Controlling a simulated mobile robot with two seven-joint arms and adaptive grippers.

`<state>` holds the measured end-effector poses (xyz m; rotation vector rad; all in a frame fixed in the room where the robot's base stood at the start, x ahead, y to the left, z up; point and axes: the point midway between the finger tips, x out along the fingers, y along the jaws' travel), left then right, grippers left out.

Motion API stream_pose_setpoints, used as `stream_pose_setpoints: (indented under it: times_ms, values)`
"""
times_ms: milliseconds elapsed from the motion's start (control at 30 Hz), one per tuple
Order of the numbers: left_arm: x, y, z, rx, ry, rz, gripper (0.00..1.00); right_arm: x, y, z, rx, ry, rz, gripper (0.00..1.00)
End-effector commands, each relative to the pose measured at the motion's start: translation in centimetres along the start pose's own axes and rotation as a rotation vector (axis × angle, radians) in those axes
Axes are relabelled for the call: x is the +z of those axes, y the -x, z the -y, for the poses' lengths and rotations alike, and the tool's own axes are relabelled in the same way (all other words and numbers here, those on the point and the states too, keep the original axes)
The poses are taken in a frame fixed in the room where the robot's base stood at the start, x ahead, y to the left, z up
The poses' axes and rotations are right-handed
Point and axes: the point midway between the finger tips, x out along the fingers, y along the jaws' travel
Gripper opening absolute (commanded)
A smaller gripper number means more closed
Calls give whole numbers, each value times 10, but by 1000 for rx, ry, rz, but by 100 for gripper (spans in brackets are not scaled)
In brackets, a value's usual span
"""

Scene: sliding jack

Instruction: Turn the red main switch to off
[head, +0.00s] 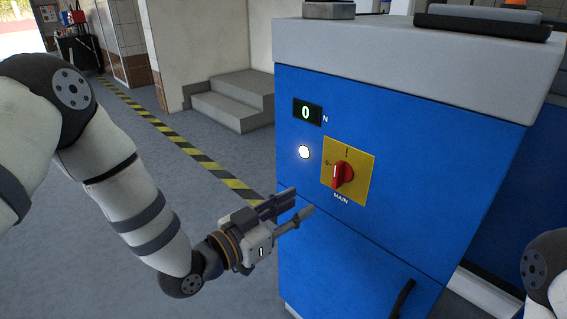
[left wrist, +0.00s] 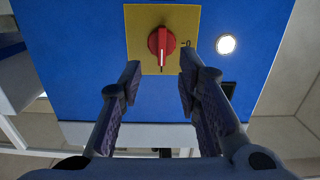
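The red main switch (head: 343,174) is a rotary knob on a yellow plate (head: 361,181) marked MAIN, on the front of a blue cabinet (head: 400,150). Its handle stands about upright, towards the "I" mark at the top of the plate. My left gripper (head: 301,204) is open and empty, below and left of the switch in the head view, apart from it. In the left wrist view the red switch (left wrist: 161,42) shows beyond and between the two open fingers (left wrist: 157,80). My right gripper is not in view; only part of my right arm shows at the lower right.
A display (head: 307,112) reading 0 N and a lit white lamp (head: 304,152) sit left of the switch. A black handle (head: 402,298) is on the cabinet's lower front. Grey steps (head: 230,102) and a yellow-black floor stripe (head: 180,143) lie to the left.

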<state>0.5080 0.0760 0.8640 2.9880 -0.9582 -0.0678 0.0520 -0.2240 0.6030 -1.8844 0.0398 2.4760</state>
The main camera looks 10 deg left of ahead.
Motion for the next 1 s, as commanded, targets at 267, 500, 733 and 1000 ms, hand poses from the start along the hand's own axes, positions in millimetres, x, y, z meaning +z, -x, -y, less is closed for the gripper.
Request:
stream_pose_setpoints:
  times_ms: [267,500,733,1000]
  values:
    - [-11,-40,0,11,-17,-41,31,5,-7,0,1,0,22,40]
    - [-12,-99,-1,10,-16,-37,31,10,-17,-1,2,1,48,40]
    - [-14,-123,-1,8,-15,-36,31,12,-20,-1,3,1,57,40]
    - [-16,-124,0,8,-15,-36,24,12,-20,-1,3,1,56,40]
